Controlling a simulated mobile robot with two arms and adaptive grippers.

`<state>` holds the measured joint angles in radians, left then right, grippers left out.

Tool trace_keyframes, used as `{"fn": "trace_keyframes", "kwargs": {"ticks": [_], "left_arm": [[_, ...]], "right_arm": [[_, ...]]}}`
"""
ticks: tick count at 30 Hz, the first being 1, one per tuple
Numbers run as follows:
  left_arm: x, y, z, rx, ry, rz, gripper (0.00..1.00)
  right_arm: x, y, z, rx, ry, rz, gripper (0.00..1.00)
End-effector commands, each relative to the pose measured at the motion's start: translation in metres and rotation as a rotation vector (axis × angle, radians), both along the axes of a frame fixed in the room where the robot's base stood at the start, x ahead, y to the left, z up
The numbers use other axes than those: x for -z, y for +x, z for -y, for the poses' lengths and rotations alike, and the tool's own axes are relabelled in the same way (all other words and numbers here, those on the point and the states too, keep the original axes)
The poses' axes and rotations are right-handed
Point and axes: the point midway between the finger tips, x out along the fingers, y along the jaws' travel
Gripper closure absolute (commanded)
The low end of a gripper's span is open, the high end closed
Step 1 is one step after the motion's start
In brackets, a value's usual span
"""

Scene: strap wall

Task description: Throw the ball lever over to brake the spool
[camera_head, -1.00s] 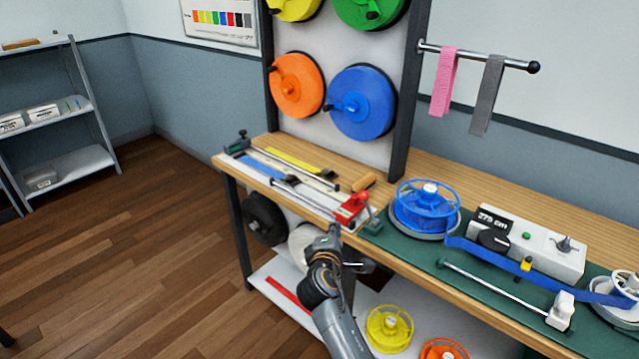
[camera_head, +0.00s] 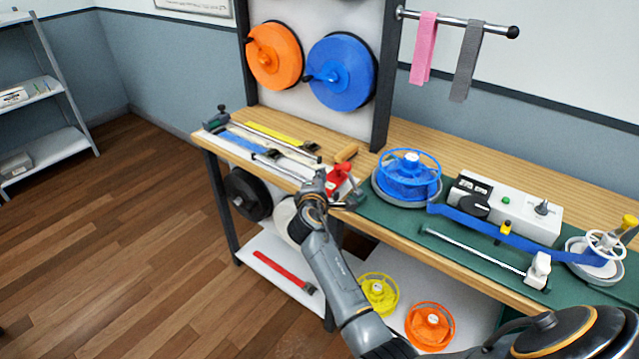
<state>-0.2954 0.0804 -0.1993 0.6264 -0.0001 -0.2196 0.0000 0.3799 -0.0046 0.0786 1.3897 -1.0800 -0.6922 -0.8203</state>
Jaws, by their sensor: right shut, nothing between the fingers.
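The blue spool (camera_head: 408,176) sits on a grey round base on the bench, with blue strap running right from it. A white box (camera_head: 530,205) behind the strap carries a small upright lever with a dark knob (camera_head: 543,207). I cannot tell for sure whether this is the ball lever. My right gripper (camera_head: 318,180) is shut and empty, at the bench's front edge, left of the spool and beside a red clamp-like part (camera_head: 339,180). It is apart from the spool and from the knobbed lever. My left gripper is not in view.
A white spool (camera_head: 597,262) with a yellow knob (camera_head: 629,222) stands at the right end. A metal rod (camera_head: 470,250) lies along the green mat (camera_head: 385,212). Large orange (camera_head: 275,57) and blue (camera_head: 340,72) reels hang behind. The floor at left is clear.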

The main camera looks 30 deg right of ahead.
Motion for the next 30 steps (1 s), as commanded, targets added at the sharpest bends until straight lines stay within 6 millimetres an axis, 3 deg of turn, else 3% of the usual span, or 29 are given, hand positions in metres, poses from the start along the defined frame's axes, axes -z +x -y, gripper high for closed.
{"fn": "trace_keyframes", "kwargs": {"ticks": [5,6,13,30], "left_arm": [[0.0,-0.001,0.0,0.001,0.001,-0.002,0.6],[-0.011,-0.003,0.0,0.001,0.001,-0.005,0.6],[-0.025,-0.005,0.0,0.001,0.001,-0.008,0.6],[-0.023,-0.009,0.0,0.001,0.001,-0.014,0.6]], "right_arm": [[0.003,0.022,0.019,0.001,-0.001,0.001,1.0],[-0.003,0.013,0.022,0.002,-0.001,0.0,1.0],[-0.009,-0.008,0.035,0.0,0.001,-0.001,1.0],[-0.008,-0.013,0.041,0.001,0.003,0.009,1.0]]}}
